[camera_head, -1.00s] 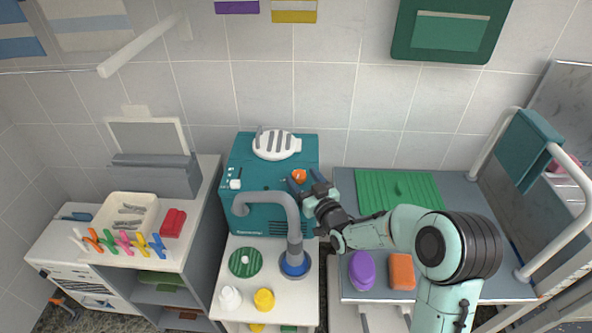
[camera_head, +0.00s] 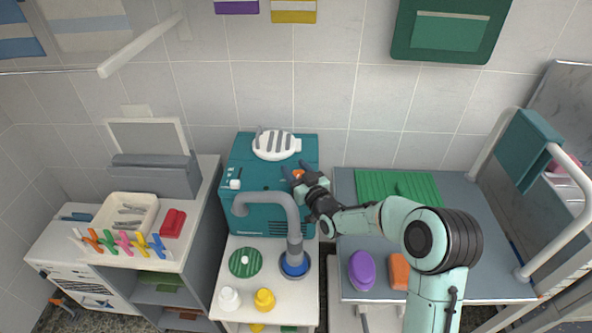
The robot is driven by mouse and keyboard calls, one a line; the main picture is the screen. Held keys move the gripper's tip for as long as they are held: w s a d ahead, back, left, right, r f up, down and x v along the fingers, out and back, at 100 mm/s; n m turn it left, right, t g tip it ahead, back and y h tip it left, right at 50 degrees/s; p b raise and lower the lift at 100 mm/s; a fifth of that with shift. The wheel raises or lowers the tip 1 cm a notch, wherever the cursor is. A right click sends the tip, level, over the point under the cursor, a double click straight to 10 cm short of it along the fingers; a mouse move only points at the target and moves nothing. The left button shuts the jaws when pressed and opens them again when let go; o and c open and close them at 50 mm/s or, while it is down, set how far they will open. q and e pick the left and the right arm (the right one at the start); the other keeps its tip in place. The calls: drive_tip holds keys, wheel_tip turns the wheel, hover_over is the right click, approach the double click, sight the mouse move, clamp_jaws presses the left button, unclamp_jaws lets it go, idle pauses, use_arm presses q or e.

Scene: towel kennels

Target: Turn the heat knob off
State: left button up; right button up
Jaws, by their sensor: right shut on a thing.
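The heat knob is the small orange knob (camera_head: 298,174) on the right side of the front of the teal box-shaped machine (camera_head: 262,219). My right gripper (camera_head: 297,176) reaches in from the right and is shut on the orange knob, with its dark fingers on either side. The fingers partly cover the knob, so its pointer direction cannot be read. My left gripper is not in view.
A grey curved pipe (camera_head: 290,210) on a blue base (camera_head: 295,265) rises in front of the machine, left of my right gripper. A white oval item (camera_head: 275,146) lies on the machine's top.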

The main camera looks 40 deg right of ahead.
drive_tip(key=shift+r+n+y, duration=0.1)
drive_tip(key=shift+n+y, duration=0.6)
drive_tip(key=shift+y, duration=0.4)
drive_tip(key=shift+a+n+y+p, duration=0.15)
drive_tip(key=shift+n+y+p, duration=0.35)
drive_tip(key=shift+y, duration=0.3)
drive_tip(key=shift+a+n+y, duration=0.1)
drive_tip(key=shift+n+y, duration=0.2)
drive_tip(key=shift+y, duration=0.1)
drive_tip(key=o, duration=1)
